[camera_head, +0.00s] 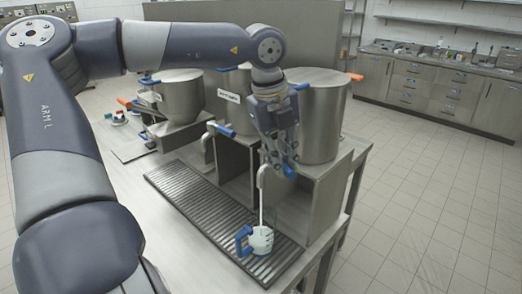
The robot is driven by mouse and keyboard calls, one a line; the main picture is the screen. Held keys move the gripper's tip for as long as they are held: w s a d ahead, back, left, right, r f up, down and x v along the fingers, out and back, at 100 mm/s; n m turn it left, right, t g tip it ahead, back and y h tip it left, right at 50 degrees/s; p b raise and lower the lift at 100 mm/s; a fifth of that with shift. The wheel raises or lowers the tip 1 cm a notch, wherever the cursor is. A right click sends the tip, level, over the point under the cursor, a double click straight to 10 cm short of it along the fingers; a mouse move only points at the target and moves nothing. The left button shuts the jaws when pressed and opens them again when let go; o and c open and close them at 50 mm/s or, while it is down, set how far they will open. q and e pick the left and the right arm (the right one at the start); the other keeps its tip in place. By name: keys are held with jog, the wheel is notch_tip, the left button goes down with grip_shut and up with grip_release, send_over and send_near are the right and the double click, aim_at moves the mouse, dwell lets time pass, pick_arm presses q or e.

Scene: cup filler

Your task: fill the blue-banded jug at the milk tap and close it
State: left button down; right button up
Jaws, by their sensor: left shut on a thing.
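The jug (262,241) stands upright on the ribbed drip grate, under the tap spout (262,178) of the nearest steel vat. It is pale with a blue handle on its left side. A thin white stream (261,207) runs from the spout into the jug, and white liquid shows inside. My left gripper (284,163) is at this tap, just right of the spout, shut on the tap's handle, which its fingers mostly hide. My right gripper is not in view.
The drip grate (205,204) runs along the steel counter. Two more vats stand behind: a labelled middle one (217,90), with a blue-handled tap (222,130), and a far one (181,97). Small blue-and-white vessels (118,117) stand far left. The floor at right is clear.

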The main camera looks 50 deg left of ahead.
pick_arm(q)
jog(key=shift+w+f+n+b, duration=0.15)
jog(key=shift+w+n+b, duration=0.4)
jog(key=shift+n+b, duration=0.55)
jog(key=shift+w+d+r+n+y+b, duration=0.15)
jog(key=shift+w+r+n+y+b, duration=0.1)
jog(key=shift+w+n+y+b, duration=0.25)
jog(key=shift+s, duration=0.15)
